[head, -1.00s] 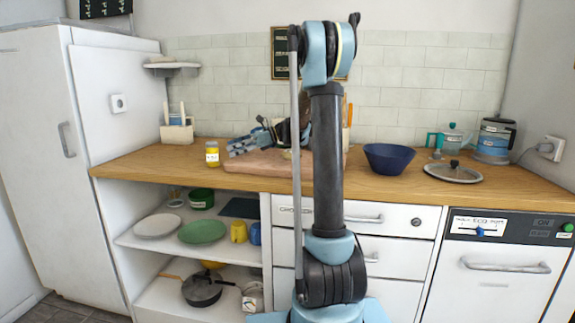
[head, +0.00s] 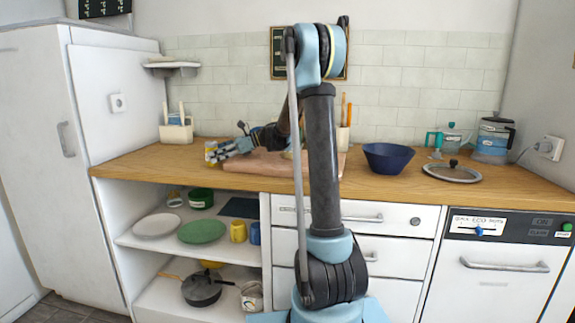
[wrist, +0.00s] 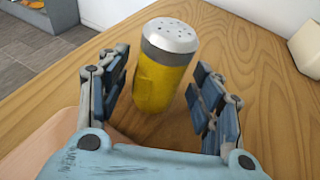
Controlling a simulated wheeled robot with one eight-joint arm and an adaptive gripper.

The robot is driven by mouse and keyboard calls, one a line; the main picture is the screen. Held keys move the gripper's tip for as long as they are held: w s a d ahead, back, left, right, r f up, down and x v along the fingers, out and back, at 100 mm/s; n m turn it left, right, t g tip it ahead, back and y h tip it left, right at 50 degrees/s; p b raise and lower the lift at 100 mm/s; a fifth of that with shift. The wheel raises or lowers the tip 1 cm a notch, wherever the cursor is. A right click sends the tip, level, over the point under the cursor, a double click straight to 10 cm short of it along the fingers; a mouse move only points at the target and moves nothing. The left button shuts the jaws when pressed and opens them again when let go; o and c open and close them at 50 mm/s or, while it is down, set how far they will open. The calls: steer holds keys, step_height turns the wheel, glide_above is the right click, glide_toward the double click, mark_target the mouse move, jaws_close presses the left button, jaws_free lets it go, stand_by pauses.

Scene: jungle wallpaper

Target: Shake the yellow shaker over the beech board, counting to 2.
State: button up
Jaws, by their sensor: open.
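The yellow shaker (wrist: 163,75) stands upright on the wooden counter in the wrist view, with a grey metal cap full of holes. My gripper (wrist: 160,95) is open, with one finger on either side of the shaker's near side and gaps to both. In the head view the shaker (head: 210,152) is partly hidden behind my gripper (head: 226,151). The beech board (head: 250,166) lies flat on the counter to the right of the shaker, partly hidden by my arm. A corner of it also shows at the lower left of the wrist view.
A blue bowl (head: 389,158) and a pan lid (head: 453,172) are on the counter to the right. A white utensil holder (head: 177,133) stands at the back left. The counter left of the shaker is clear. Open shelves with dishes are below.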

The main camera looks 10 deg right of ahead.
jaws_close()
steer(key=shift+r, duration=0.15)
steer(key=shift+r, duration=0.9)
stand_by(0.5)
steer(key=shift+r, duration=1.25)
steer(key=shift+r, duration=0.1)
steer(key=shift+r, duration=1.15)
